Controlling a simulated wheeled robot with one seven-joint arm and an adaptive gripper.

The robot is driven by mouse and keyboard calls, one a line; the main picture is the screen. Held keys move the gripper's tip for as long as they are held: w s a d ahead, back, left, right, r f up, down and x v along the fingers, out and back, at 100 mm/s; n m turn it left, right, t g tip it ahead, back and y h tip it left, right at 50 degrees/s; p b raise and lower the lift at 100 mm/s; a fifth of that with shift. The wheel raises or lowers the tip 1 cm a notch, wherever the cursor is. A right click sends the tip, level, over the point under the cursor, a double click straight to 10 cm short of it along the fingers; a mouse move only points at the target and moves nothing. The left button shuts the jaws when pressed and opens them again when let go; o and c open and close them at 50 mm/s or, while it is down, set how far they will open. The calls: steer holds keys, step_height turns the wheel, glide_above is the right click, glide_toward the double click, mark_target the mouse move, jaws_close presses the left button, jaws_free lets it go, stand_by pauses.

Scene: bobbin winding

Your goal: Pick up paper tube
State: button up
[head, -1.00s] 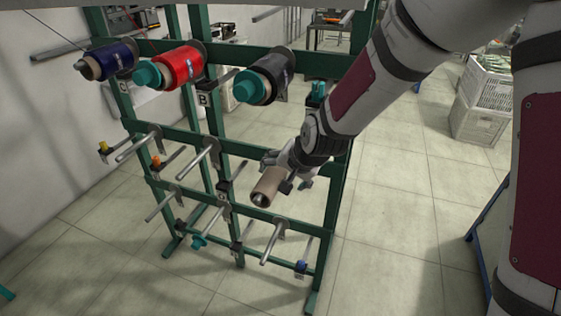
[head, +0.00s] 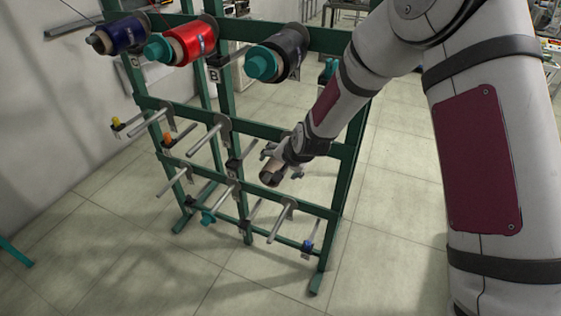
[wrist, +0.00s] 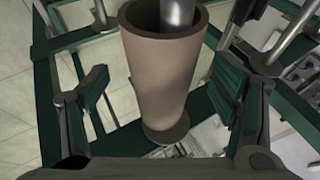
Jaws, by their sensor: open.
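The paper tube is a plain brown tapered tube (wrist: 165,85) sitting around a metal peg (wrist: 178,10) of the rack, with a round disc (wrist: 167,132) at its far end. In the head view the tube (head: 271,174) is small and partly hidden by my gripper (head: 280,162). In the wrist view my gripper (wrist: 163,105) is open, with one finger on each side of the tube. Gaps show between both fingers and the tube, so it is not gripped.
The green rack (head: 228,80) carries blue (head: 125,34), red (head: 187,42) and black (head: 279,55) bobbins on its top row. Several bare pegs stick out below. Tiled floor (head: 390,220) is clear right of the rack.

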steer(key=shift+x, duration=1.85)
steer(key=shift+w+r, duration=0.1)
steer(key=c, duration=1.3)
steer(key=shift+r, duration=0.25)
